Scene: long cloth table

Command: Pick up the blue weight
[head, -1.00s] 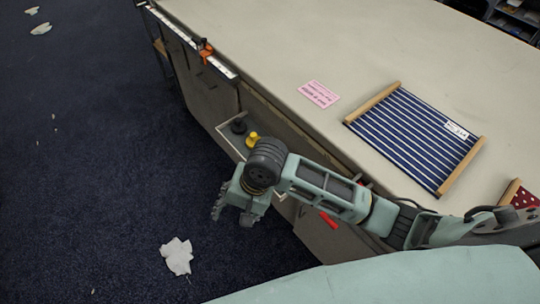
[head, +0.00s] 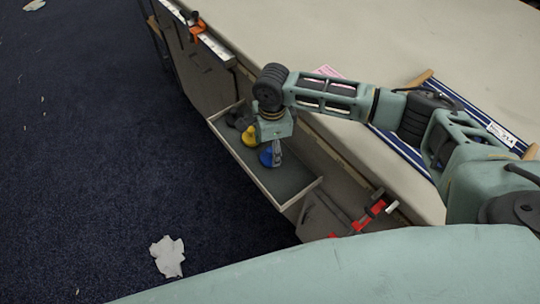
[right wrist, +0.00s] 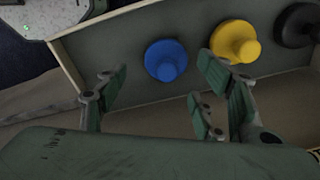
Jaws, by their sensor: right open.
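The blue weight (head: 270,156) lies in an open tray-like drawer (head: 240,155) on the side of the table, partly hidden behind my right gripper (head: 276,150) in the head view. In the right wrist view the blue weight (right wrist: 166,61) is a round disc with a knob, seen beyond and between the open fingers of my right gripper (right wrist: 160,92). The fingers look apart from it, and nothing is held. A yellow weight (right wrist: 235,42) sits beside it, and it also shows in the head view (head: 249,136). My left gripper is not in view.
A black weight (right wrist: 297,25) is in the drawer past the yellow one. Red-handled clamps (head: 372,212) hang on the table side near the drawer. A striped blue cloth frame (head: 400,148) lies on the table (head: 400,40). The drawer's near end is bare.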

